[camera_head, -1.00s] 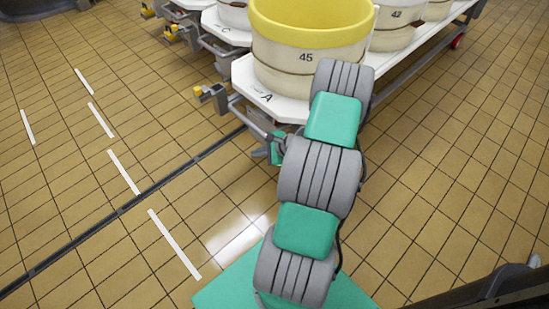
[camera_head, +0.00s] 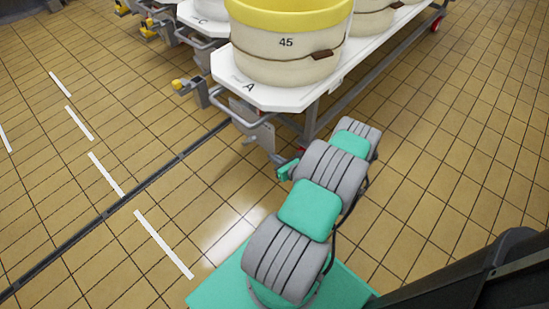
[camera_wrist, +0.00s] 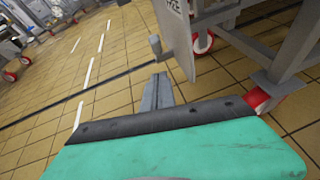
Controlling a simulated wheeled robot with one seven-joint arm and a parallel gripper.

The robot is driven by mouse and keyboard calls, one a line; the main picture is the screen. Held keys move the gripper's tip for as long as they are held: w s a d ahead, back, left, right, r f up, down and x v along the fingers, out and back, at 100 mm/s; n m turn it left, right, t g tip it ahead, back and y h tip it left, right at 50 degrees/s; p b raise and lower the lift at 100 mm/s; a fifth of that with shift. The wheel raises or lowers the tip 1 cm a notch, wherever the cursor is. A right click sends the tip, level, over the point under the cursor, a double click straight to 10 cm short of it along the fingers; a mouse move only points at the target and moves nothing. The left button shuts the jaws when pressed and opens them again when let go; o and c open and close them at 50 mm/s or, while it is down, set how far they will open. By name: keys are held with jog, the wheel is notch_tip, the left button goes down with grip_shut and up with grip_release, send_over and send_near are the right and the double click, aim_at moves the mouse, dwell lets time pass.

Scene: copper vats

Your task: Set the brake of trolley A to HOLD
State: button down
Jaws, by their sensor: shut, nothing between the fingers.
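Trolley A (camera_head: 285,97) has a white deck marked "A" and carries a cream vat with a yellow rim, marked 45. Below its front handle hangs a grey upright plate (camera_head: 262,135). In the wrist view the plate (camera_wrist: 180,42) stands ahead of my gripper, with cut-off lettering at its top. A short grey lever end (camera_wrist: 155,45) sticks out at the plate's left side; its setting cannot be read. My gripper (camera_wrist: 158,92) is shut and empty, below and nearer than the lever end, apart from it. In the head view my arm partly hides the gripper.
Red-rimmed wheels (camera_wrist: 203,43) and the trolley's grey frame leg (camera_wrist: 292,45) stand right of my gripper. Trolley C (camera_head: 203,22) stands behind. Tiled floor at left is open, with a dark floor channel.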

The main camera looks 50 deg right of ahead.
aim_at(254, 139)
jog(key=w+d+b, duration=0.1)
jog(key=w, duration=0.8)
jog(key=shift+w+f, duration=0.15)
jog(key=shift+f, duration=0.15)
jog(key=shift+w+d+r+b, duration=0.1)
jog(key=shift+b, duration=0.2)
jog(key=shift+w+r, duration=0.55)
jog(key=shift+r, duration=0.1)
jog(key=w+r+g+p, duration=0.1)
jog(key=w+r, duration=0.1)
jog(key=w, duration=0.1)
jog(key=shift+r, duration=0.25)
jog(key=shift+w, duration=0.85)
jog(key=shift+w+r, duration=0.25)
jog(key=shift+w, duration=0.3)
